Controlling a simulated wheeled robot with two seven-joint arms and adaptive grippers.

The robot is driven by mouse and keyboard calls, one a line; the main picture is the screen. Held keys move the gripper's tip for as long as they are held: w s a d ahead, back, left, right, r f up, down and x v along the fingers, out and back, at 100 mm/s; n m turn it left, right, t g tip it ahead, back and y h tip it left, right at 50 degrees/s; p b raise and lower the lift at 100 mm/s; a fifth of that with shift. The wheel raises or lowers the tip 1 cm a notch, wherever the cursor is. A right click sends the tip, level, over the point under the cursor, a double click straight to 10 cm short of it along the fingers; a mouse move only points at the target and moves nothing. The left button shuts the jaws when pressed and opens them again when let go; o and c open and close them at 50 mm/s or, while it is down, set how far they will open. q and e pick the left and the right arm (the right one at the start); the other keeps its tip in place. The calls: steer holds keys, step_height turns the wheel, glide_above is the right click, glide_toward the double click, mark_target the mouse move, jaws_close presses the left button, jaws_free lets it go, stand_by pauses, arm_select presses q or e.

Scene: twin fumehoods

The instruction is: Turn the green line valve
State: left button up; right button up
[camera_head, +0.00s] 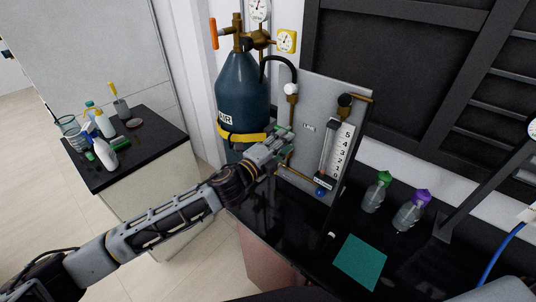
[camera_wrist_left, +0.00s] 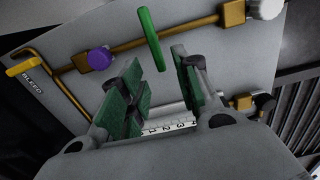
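The green line valve handle (camera_wrist_left: 153,38) is a slim green bar on the brass pipe of a grey panel in the left wrist view. My left gripper (camera_wrist_left: 158,70) is open, its two green-padded fingers apart. The handle shows between and just beyond the fingertips; I cannot tell whether they touch it. In the head view my left gripper (camera_head: 281,143) is in front of the panel's left side, and I cannot make out the green handle there. My right gripper is not in view.
The panel (camera_wrist_left: 220,60) also carries a purple knob (camera_wrist_left: 100,58) and a yellow bleed handle (camera_wrist_left: 22,68). A blue air cylinder (camera_head: 242,90) stands behind my gripper. Bottles with green (camera_head: 384,178) and purple (camera_head: 421,196) tops and a teal mat (camera_head: 360,262) are on the black bench.

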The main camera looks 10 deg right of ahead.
arm_select(q)
steer(key=v, duration=0.7)
stand_by(0.9)
